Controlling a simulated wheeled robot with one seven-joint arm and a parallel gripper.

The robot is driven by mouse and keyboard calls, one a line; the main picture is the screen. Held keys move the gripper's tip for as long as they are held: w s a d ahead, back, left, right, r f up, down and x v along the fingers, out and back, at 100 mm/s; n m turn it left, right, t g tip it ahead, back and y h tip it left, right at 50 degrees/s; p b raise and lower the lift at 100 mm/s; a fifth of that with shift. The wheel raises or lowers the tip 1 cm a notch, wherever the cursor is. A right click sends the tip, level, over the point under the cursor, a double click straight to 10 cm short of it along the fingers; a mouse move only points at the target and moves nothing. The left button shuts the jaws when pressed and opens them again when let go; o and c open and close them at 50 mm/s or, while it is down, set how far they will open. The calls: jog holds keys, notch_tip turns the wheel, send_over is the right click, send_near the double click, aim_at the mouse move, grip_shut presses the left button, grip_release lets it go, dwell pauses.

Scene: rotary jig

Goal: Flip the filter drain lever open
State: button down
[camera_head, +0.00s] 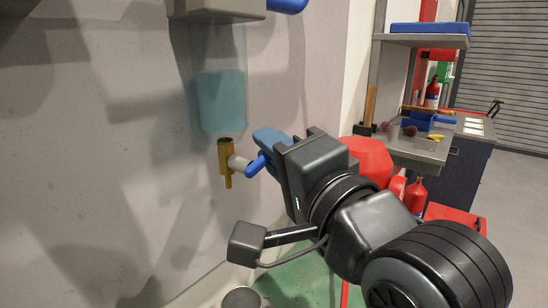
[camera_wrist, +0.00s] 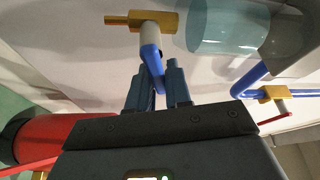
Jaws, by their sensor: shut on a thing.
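The filter (camera_head: 220,100) hangs on the wall at the upper left, a clear bowl holding blue-green liquid. Below it is a brass drain valve (camera_head: 226,158) with a pale stub and a blue lever (camera_head: 257,165) reaching right toward my gripper. In the wrist view the brass valve (camera_wrist: 165,22) is at the top, and the blue lever (camera_wrist: 150,60) runs from it down between my fingers. My gripper (camera_wrist: 157,88) is shut on the lever's free end. In the head view my gripper (camera_head: 268,145) comes in from the right; part of the lever is hidden.
A grey round container (camera_head: 242,298) is below the valve. A red tank (camera_head: 368,158) stands behind my arm, near a workbench (camera_head: 420,148). In the wrist view another brass valve (camera_wrist: 272,93) with a red handle sits on a blue pipe (camera_wrist: 248,78).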

jog(key=c, duration=1.1)
grip_release()
jog(key=shift+c, duration=0.2)
jog(key=p+v, duration=0.4)
jog(key=v, duration=0.3)
jog(key=shift+s+d, duration=0.2)
jog(key=shift+s, duration=0.15)
jog(key=shift+f, duration=0.1)
